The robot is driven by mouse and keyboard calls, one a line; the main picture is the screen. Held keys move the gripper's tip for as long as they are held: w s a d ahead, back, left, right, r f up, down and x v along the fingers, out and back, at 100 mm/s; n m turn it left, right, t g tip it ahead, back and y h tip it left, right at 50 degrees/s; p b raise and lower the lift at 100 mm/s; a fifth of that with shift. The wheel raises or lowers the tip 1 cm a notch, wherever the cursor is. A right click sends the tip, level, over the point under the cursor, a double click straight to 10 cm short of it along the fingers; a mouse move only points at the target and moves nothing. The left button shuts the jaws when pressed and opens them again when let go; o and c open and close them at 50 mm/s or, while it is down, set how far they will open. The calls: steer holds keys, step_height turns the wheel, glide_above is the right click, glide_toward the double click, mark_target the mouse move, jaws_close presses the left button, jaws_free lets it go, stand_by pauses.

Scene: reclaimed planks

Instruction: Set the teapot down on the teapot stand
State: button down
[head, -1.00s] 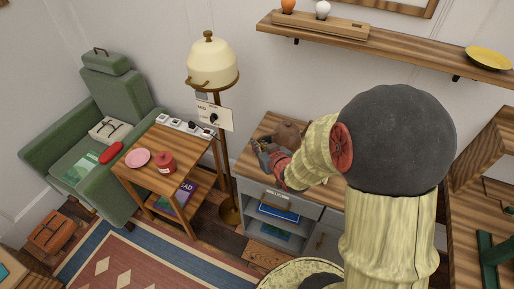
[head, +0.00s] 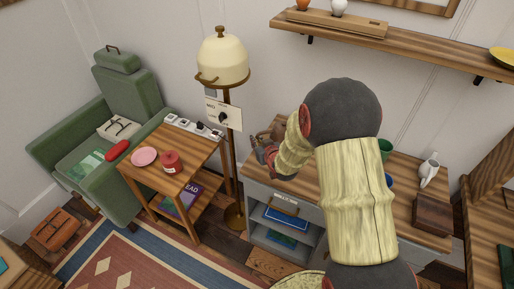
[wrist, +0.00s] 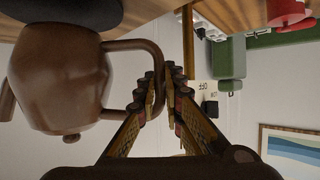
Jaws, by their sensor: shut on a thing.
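The brown teapot (wrist: 62,75) fills the left of the wrist view, which shows it upside down, with its lid knob toward the bottom. My gripper (wrist: 163,88) is shut on the teapot's loop handle (wrist: 135,46). A dark round disc (wrist: 75,12), which looks like the teapot stand, lies on the wooden top beside the teapot's base in that view; whether they touch I cannot tell. In the head view the teapot (head: 278,128) shows only in part above the grey cabinet, with my gripper (head: 266,154) at its left. My arm hides the stand there.
The floor lamp (head: 222,62) stands close left of the cabinet (head: 257,192). A side table (head: 183,143) holds a red pot (head: 170,162) and a pink plate (head: 144,156). A shelf (head: 420,48) runs above.

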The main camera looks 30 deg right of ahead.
steer(key=shift+f+b, duration=0.3)
steer(key=shift+f, duration=0.8)
steer(key=shift+f, duration=0.15)
steer(key=c, duration=2.3)
jaws_free()
steer(key=shift+s+f, duration=0.1)
steer(key=shift+f, duration=0.05)
steer(key=shift+c, duration=0.2)
steer(key=o, duration=0.4)
